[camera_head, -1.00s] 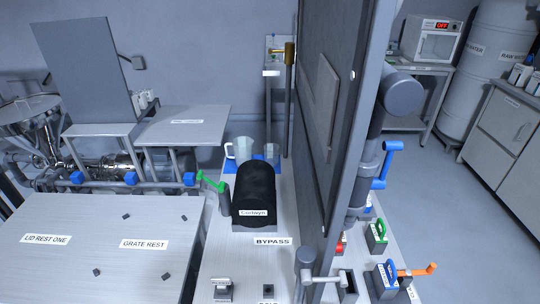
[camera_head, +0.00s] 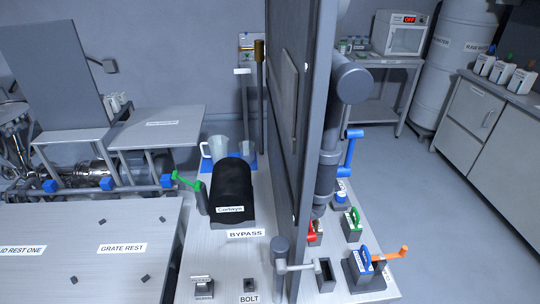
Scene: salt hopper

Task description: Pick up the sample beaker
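A clear jug with a handle (camera_head: 216,148) stands upright on a blue mat (camera_head: 262,163) behind the black cylinder. A smaller clear vessel (camera_head: 246,149) stands to its right on the same mat. Both look like beakers, and I cannot tell which is the sample beaker. The black cylinder hides their lower parts. Neither of my grippers is in view.
The black cylinder (camera_head: 233,187) and a green-handled valve (camera_head: 188,182) stand in front of the vessels. A tall dark panel (camera_head: 287,120) rises just to their right. A grey table (camera_head: 75,235) lies at the left. Open floor (camera_head: 450,210) is at the right.

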